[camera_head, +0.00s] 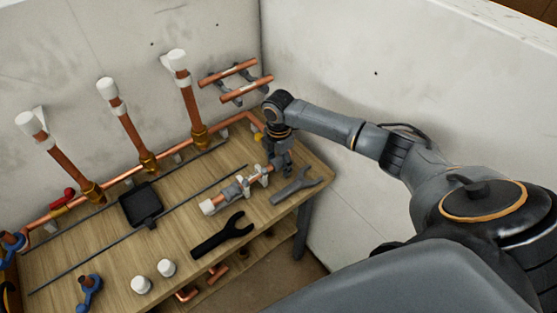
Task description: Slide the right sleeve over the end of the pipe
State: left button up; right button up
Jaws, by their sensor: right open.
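A short copper pipe (219,202) lies in grey and white holders on the bench, with a white piece (208,207) around its left end. A grey sleeve-like piece (231,193) sits around the pipe just right of that end. My right gripper (284,170) points down at the pipe's right end, jaws open; its fingers partly hide that end, and I cannot tell whether they touch anything. Two loose white cylinders (166,268) stand at the bench front; I cannot tell which piece is the right sleeve. My left gripper is out of view.
Upright copper pipes (128,138) with white tops rise along the back. A wall stands close on the right.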

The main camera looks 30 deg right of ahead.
jog(key=shift+c, duration=0.5)
jog(key=c, duration=0.9)
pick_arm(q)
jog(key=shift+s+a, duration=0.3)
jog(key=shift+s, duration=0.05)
pick_arm(e)
jog(key=shift+a, duration=0.1)
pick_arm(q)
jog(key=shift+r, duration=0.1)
pick_arm(e)
jog(key=shift+a, duration=0.1)
jog(key=shift+s+a+p, duration=0.15)
jog(key=shift+a+p, duration=0.4)
jog(key=shift+a, duration=0.45)
jog(key=o, duration=1)
jog(key=shift+a, duration=0.1)
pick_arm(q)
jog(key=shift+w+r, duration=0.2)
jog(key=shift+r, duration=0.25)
